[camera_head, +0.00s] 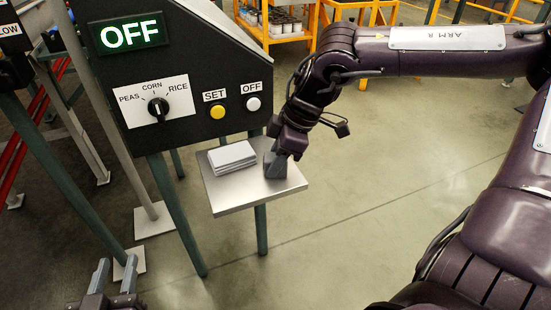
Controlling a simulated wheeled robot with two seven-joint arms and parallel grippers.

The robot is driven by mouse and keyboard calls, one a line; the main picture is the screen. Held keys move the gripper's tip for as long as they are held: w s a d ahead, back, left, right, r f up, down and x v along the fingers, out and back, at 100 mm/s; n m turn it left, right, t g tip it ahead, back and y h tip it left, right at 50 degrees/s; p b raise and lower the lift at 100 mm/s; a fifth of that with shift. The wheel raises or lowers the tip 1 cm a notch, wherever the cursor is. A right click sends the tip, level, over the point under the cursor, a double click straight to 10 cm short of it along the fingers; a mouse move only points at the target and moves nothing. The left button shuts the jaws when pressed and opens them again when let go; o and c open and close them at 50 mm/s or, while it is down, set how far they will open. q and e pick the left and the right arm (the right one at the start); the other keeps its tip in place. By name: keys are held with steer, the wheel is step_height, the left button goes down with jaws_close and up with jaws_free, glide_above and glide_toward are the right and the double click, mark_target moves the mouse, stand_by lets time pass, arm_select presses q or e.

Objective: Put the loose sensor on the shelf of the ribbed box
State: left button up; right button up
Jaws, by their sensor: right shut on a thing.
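A black control box (190,62) with a lit green OFF display fills the upper left; I cannot make out ribs on it. A pale metal shelf (235,205) sticks out below its front. My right gripper (274,172) points down at the right part of this shelf, shut on a small grey thing. The fingers and the thing blend together, so I cannot tell whether it is the sensor or whether it touches the shelf. My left gripper (115,274) is open and empty at the bottom left, low and away from the shelf. No loose sensor shows clearly elsewhere.
A stack of flat white pieces (232,156) lies on the shelf, just left of my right gripper. The box front has a dial (158,107), a yellow button (217,112) and a white button (253,104). Green legs (177,215) stand below. Floor to the right is clear.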

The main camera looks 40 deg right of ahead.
arm_select(q)
steer(key=shift+w+r+t, duration=0.1)
steer(key=shift+r+t, duration=0.2)
steer(key=shift+r, duration=0.1)
arm_select(e)
steer(key=shift+f, duration=0.1)
steer(key=o, duration=1)
arm_select(q)
steer(key=shift+r, duration=0.2)
